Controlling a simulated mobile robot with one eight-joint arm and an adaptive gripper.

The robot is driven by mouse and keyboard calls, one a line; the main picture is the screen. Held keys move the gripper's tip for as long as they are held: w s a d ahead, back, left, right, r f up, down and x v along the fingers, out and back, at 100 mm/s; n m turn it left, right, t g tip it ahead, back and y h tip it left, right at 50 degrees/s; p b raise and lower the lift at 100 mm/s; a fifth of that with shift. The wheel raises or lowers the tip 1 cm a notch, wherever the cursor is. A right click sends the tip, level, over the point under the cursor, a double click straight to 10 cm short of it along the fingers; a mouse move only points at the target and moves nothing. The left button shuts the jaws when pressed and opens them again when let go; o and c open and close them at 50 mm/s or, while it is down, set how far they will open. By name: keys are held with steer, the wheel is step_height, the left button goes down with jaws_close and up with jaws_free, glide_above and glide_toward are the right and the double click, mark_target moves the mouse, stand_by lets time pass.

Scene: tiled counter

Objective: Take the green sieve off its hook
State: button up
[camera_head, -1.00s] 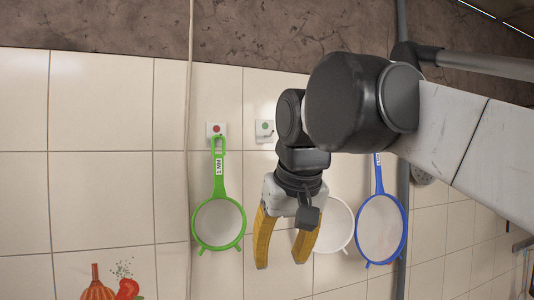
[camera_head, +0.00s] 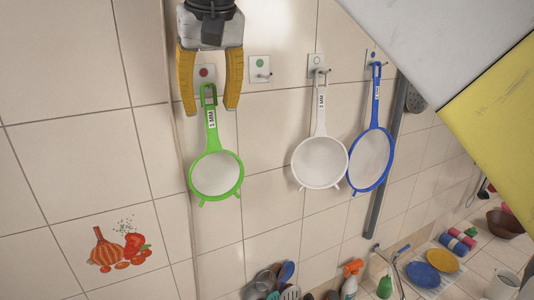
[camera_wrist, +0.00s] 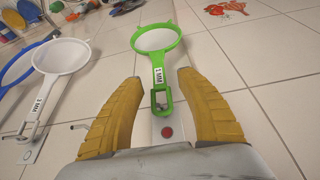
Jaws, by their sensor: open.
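The green sieve (camera_head: 216,172) hangs by its handle loop on the hook plate with the red dot (camera_head: 204,73), flat against the tiled wall. My gripper (camera_head: 209,108) is open, with one yellow finger on each side of the sieve's handle top. In the wrist view, the green sieve (camera_wrist: 158,40) points away between the fingers, and its handle loop and hook lie between my gripper's fingertips (camera_wrist: 158,82). The red dot (camera_wrist: 167,132) shows nearer the palm. The fingers appear apart from the handle; their exact depth from it is hard to tell.
An empty hook with a green dot (camera_head: 260,69) is just right of my gripper. A white sieve (camera_head: 320,162) and a blue sieve (camera_head: 371,158) hang farther right. Plates and utensils stand on the counter below.

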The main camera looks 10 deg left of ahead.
mark_target(212, 121)
steer(key=shift+p+x, duration=0.55)
steer(key=shift+x, duration=2.2)
steer(key=shift+d+r, duration=0.1)
steer(key=shift+d, duration=0.05)
jaws_close()
